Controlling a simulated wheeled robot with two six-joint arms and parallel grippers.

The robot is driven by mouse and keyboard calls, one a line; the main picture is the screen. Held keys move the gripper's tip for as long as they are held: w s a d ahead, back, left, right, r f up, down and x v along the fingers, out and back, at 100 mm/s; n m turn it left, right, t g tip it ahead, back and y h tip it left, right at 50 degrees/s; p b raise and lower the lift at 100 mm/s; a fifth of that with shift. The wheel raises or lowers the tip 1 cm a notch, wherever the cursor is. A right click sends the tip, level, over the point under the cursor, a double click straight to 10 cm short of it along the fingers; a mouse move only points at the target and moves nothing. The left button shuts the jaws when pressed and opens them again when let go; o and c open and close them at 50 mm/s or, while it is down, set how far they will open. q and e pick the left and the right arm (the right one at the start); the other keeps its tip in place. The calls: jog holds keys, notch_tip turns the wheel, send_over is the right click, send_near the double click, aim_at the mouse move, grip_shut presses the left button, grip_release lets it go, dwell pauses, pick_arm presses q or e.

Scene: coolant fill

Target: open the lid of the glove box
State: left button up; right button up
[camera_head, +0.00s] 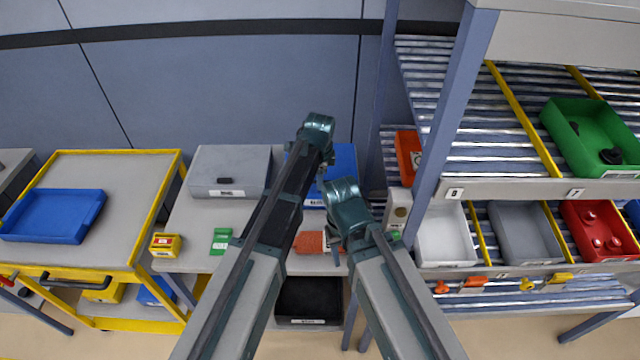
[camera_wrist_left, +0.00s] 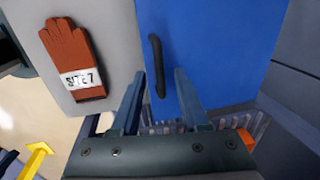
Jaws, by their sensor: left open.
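The glove box, a blue box (camera_head: 345,160), stands at the back right of the grey table and is partly hidden behind my arms. In the left wrist view its blue lid (camera_wrist_left: 225,45) fills the upper middle and looks shut, with a black bar handle (camera_wrist_left: 155,60) on it. My left gripper (camera_wrist_left: 159,75) is open, with the handle showing between its two fingers; I cannot tell if they touch it. My right gripper (camera_head: 334,238) is low, beside an orange-red glove (camera_head: 311,242); its jaws are unclear.
The glove with a white size label (camera_wrist_left: 78,78) lies beside the box. A grey lidded box (camera_head: 230,170) stands left on the table (camera_head: 190,225), with yellow and green packs in front. A shelf rack post (camera_head: 455,120) rises close on the right. A yellow trolley (camera_head: 120,165) stands left.

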pick_arm(q)
grip_shut()
dwell(1.5)
